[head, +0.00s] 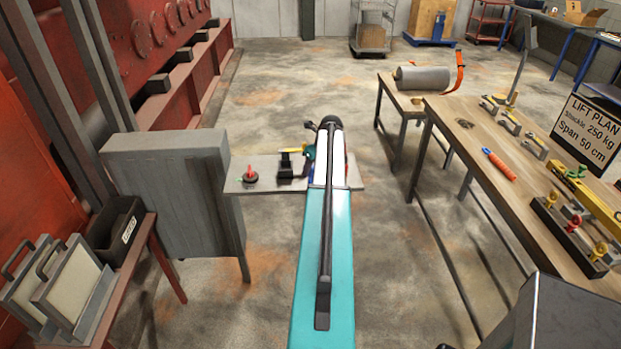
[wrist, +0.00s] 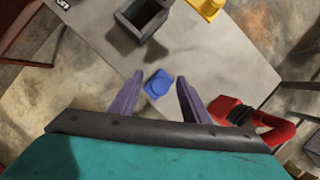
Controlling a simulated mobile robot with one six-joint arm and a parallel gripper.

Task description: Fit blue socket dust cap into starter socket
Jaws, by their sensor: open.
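The blue socket dust cap (wrist: 158,84) lies on the grey table (wrist: 225,75) in the wrist view. It looks like a flat blue square with a round raised middle. My gripper (wrist: 160,77) is open, with its two purple fingers on either side of the cap and apart from it. A dark, open-topped square block (wrist: 125,28) stands beyond the cap; I cannot tell whether it is the starter socket. In the head view my arm covers most of the gripper, and I cannot make out the cap.
A yellow part (wrist: 208,6) lies beyond the cap, and a red part with a loop (wrist: 250,118) is close to the right finger. In the head view a red-topped part (head: 249,175) sits at the table's left end. A grey cabinet (head: 170,190) stands to the left.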

